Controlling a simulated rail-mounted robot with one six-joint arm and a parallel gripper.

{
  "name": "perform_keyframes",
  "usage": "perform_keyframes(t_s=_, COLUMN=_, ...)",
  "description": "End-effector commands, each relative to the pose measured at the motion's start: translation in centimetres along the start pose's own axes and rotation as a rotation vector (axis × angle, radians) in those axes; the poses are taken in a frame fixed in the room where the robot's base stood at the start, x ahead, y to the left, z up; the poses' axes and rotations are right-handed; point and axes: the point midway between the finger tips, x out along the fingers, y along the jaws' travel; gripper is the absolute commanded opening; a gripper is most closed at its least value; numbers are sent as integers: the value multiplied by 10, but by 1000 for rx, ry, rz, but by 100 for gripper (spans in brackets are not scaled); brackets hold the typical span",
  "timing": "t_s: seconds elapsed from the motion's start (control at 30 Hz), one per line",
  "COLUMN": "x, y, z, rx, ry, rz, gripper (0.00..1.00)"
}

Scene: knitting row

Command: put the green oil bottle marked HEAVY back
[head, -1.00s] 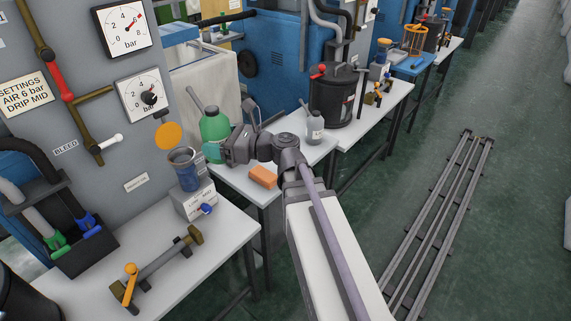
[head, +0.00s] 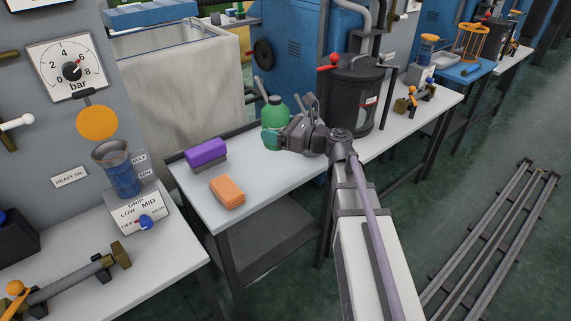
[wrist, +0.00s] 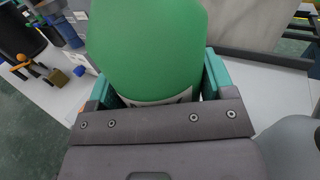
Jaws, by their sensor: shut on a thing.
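The green bottle (head: 275,113) is upright in my gripper (head: 272,138), over the back part of the white bench that holds the orange block. In the wrist view the green bottle (wrist: 145,45) fills the space between the teal fingers of my gripper (wrist: 155,85). The fingers are shut on it, one on each side. A strip of white label shows low on the bottle, but its writing is hidden. I cannot tell how far its base is above the bench. A "HEAVY OIL" label (head: 70,177) is on the grey panel at left.
The bench (head: 250,166) carries a purple block (head: 206,152) and an orange block (head: 228,191). A black drum with a red handle (head: 352,92) stands to the right of my gripper. A blue cup (head: 122,176) on a drip box is at left. The bench front is mostly clear.

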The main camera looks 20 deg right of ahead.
Motion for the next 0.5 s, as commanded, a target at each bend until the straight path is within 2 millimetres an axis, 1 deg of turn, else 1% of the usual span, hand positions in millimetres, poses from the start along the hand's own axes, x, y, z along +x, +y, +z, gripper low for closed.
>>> perform_keyframes(t_s=0.03, x=0, y=0, z=-20, rx=0, ry=0, rz=0, gripper=43)
perform_keyframes(t_s=0.1, x=0, y=0, z=-40, rx=0, ry=0, rz=0, gripper=43)
perform_keyframes(t_s=0.17, x=0, y=0, z=-54, rx=0, ry=0, rz=0, gripper=43)
perform_keyframes(t_s=0.23, x=0, y=0, z=-62, rx=0, ry=0, rz=-1, gripper=43)
perform_keyframes(t_s=0.37, x=0, y=0, z=-59, rx=0, ry=0, rz=-1, gripper=43)
perform_keyframes(t_s=0.47, x=0, y=0, z=-77, rx=0, ry=0, rz=-1, gripper=43)
perform_keyframes(t_s=0.5, x=0, y=0, z=-87, rx=0, ry=0, rz=-1, gripper=43)
